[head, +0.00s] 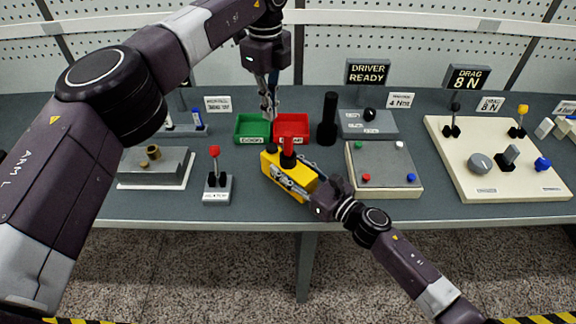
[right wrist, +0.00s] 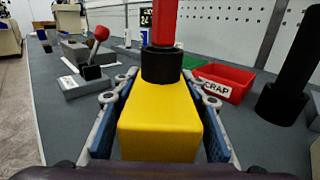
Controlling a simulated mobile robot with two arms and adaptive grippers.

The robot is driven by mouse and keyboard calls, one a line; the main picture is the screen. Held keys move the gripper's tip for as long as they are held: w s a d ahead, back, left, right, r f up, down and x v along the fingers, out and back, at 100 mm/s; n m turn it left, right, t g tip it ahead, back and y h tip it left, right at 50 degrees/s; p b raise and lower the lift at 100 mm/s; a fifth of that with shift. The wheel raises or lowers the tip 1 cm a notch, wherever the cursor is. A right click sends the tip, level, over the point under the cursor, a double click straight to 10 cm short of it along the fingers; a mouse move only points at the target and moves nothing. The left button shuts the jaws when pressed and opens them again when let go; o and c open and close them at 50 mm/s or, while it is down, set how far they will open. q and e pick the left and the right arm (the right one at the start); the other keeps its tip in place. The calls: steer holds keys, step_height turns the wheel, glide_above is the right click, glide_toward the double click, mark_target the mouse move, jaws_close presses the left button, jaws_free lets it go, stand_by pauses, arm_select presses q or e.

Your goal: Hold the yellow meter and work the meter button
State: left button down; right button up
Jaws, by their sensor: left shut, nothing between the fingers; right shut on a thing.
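The yellow meter (head: 298,172) is a blocky body near the front of the table. My right gripper (head: 300,182) is shut on it, with one finger along each side of the yellow body (right wrist: 160,122) in the right wrist view. A red cylinder (right wrist: 166,24) on a black collar (right wrist: 162,65) stands upright at the meter's far end; I cannot tell whether this is the button. My left gripper (head: 269,112) is shut and empty, pointing down by the green tray (head: 252,139) and red tray (head: 291,116), behind the meter and apart from it.
A black post (head: 328,118) stands right of the red tray. A red-knobbed lever (head: 214,152) is left of the meter, and a grey panel with coloured buttons (head: 384,171) is to its right. A cream control board (head: 463,187) lies further right.

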stand_by(0.7)
arm_select(q)
steer(key=d+f+m+h, duration=0.1)
steer(key=d+f+m, duration=0.1)
steer(key=f+m, duration=0.1)
steer(key=s+d+f+m+h, duration=0.1)
steer(key=f+m, duration=0.1)
steer(key=shift+s+d+f+t+h, duration=0.1)
steer(key=shift+d+f+t+h, duration=0.05)
steer(key=shift+t+h, duration=0.15)
steer(key=shift+d+m+t+h, duration=0.2)
steer(key=shift+m+t+h, duration=0.15)
steer(key=shift+m, duration=0.25)
steer(key=shift+d+m+t+h, duration=0.1)
steer(key=shift+m+t+h, duration=0.2)
steer(key=shift+m, duration=0.2)
steer(key=shift+r+m+t+h, duration=0.25)
steer(key=shift+r+m+h, duration=0.1)
steer(key=shift+m+h, duration=0.1)
steer(key=a+r+m+t+h, duration=0.2)
steer(key=a+r+m+t, duration=0.1)
steer(key=a+r, duration=0.1)
steer(key=shift+w+a+r+t, duration=0.25)
steer(key=shift+w+r+t, duration=0.15)
steer(key=shift+r, duration=0.4)
